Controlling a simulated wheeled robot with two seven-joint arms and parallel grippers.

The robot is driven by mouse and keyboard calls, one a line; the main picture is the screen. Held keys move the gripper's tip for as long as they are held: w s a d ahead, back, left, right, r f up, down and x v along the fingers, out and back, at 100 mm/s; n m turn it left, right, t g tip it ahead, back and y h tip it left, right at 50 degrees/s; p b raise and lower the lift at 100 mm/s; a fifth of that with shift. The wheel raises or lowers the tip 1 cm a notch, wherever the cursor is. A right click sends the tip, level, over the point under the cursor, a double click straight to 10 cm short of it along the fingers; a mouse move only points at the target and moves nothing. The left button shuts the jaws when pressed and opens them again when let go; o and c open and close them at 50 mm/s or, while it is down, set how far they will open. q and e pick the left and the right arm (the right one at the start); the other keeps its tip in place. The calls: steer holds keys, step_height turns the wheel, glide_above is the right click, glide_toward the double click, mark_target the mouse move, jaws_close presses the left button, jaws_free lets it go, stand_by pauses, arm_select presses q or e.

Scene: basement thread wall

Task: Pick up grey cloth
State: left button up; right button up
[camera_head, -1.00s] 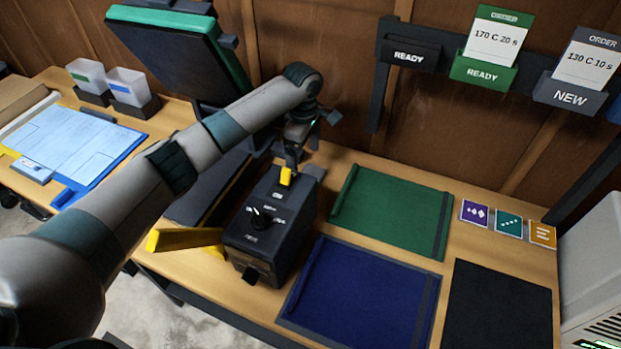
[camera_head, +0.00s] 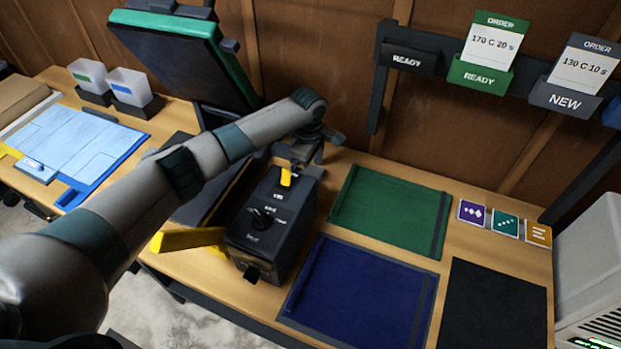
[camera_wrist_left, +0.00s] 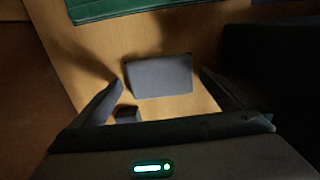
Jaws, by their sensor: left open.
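A small flat grey rectangle, which looks like the grey cloth (camera_wrist_left: 160,77), lies on the wooden bench top in the left wrist view. In the head view a grey edge of it (camera_head: 314,171) shows behind the black control box, mostly hidden by my gripper and the box. My left gripper (camera_head: 300,158) is over this spot, pointing down. In the wrist view its open fingers (camera_wrist_left: 162,92) stand to either side of the cloth, with nothing held. I cannot tell the exact height above it. My right gripper is not in view.
The black control box (camera_head: 268,225) with a yellow switch stands close in front of my gripper. A green mat (camera_head: 390,210), blue mat (camera_head: 358,290) and black mat (camera_head: 493,305) lie to the right. The press's raised plate (camera_head: 185,60) is at left; the wooden wall is behind.

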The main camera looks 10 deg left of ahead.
arm_select(q)
steer(key=c, duration=1.1)
steer(key=shift+r, duration=0.1)
step_height(320, 180, up, 10)
steer(key=shift+f+b, duration=0.1)
steer(key=shift+b, duration=0.95)
steer(key=o, duration=0.4)
steer(key=c, duration=0.3)
